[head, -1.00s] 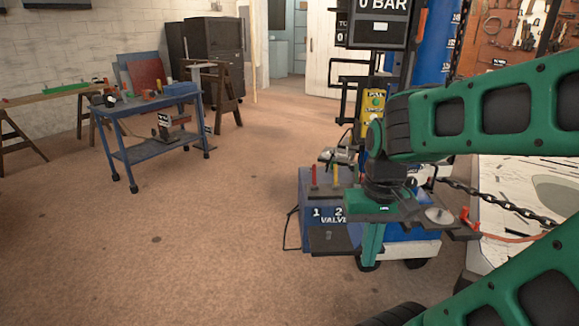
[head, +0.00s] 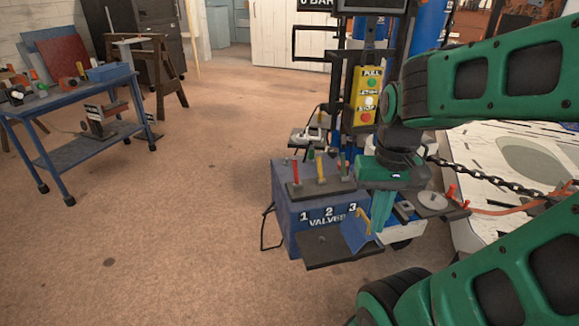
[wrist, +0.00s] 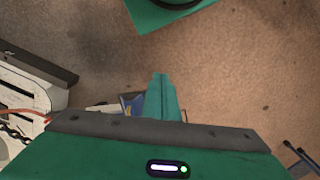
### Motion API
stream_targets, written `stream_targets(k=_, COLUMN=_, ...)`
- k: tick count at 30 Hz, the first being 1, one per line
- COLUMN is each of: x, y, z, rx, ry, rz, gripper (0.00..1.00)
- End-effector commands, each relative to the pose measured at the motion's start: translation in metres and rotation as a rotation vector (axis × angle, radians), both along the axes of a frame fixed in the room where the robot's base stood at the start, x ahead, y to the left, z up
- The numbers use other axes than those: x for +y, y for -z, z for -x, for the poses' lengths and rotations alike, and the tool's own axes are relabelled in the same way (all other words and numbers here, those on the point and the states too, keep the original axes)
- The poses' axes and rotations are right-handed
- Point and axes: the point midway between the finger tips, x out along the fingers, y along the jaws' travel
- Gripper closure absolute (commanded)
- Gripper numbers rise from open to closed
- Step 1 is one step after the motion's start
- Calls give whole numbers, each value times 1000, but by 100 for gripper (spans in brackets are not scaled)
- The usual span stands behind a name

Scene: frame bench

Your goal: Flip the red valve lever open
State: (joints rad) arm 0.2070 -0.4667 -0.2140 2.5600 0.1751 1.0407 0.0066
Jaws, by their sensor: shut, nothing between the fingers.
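The red valve lever (head: 295,170) stands upright at the left of a row of levers on the blue valve box (head: 287,222), above the label 1. A yellow lever (head: 320,168) and a green lever (head: 343,162) stand to its right, above 2 and 3. My gripper (head: 380,212) points down at the right of the box in the head view, to the right of the red lever and apart from it. Its green fingers are together and empty, as they also show in the wrist view (wrist: 161,88). The red lever cannot be made out in the wrist view.
A dark shelf (head: 345,245) with a yellow hooked piece (head: 364,220) juts from the box front. A yellow button panel (head: 367,92) stands behind. A chain (head: 485,180) and white table (head: 500,150) are at right. A blue cart (head: 75,100) is at left; the floor between is clear.

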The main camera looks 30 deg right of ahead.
Motion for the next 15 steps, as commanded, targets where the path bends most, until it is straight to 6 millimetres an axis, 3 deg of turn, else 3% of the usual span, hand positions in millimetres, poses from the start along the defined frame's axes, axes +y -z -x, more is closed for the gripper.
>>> stream_targets(k=8, x=-3, y=-6, z=8, rx=-11, ry=-4, rz=3, gripper=100)
stream_targets(k=11, x=-11, y=-8, z=-6, rx=2, ry=-13, rz=13, gripper=100)
stream_targets(k=15, x=-36, y=-11, z=-42, rx=30, ry=-40, rz=43, gripper=100)
